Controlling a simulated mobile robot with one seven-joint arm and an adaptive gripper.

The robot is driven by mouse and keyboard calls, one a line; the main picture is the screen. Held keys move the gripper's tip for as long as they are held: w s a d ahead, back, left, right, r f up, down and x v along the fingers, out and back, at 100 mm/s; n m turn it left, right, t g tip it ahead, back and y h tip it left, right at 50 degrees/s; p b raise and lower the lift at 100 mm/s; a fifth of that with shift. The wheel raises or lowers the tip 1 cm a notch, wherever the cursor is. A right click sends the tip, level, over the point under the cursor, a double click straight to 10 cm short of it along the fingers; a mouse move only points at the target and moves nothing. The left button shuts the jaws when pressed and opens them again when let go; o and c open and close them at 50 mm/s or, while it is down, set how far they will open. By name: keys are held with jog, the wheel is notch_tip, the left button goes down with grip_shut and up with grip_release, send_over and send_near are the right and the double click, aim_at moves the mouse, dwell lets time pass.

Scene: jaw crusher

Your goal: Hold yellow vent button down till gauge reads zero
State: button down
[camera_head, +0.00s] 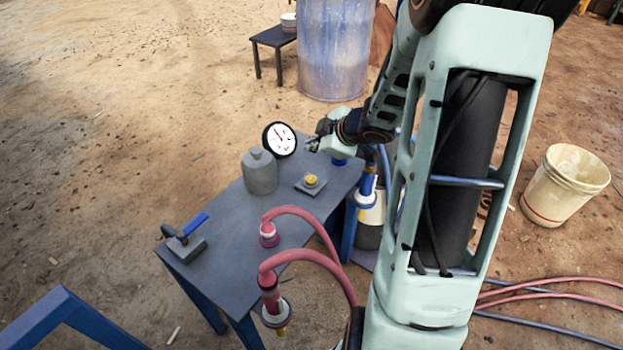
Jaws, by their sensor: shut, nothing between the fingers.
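The yellow vent button (312,180) sits on a small grey square base on the table, right of the grey cylinder (260,172). The round white-faced gauge (279,140) with a black rim stands behind the cylinder. Its red needle points up and left; the scale is too small to read. My gripper (312,143) is shut and empty, just right of the gauge and above and behind the button in the picture. It appears apart from the button.
A blue barrel (335,50) stands behind.

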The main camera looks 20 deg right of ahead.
jog(key=shift+f, duration=0.1)
jog(key=b, duration=0.8)
send_over(312, 180)
notch_tip(312, 180, down, 7)
jog(key=shift+f, duration=0.15)
jog(key=shift+f+b, duration=0.45)
jog(key=shift+f, duration=0.2)
jog(key=shift+f, duration=0.1)
dwell(0.6)
jog(key=shift+f, duration=0.3)
jog(key=shift+f+b, duration=0.55)
jog(key=shift+f, duration=0.05)
dwell(3.1)
jog(key=shift+r, duration=0.1)
dwell(0.4)
jog(key=shift+r+p, duration=0.95)
jog(key=shift+p, duration=0.2)
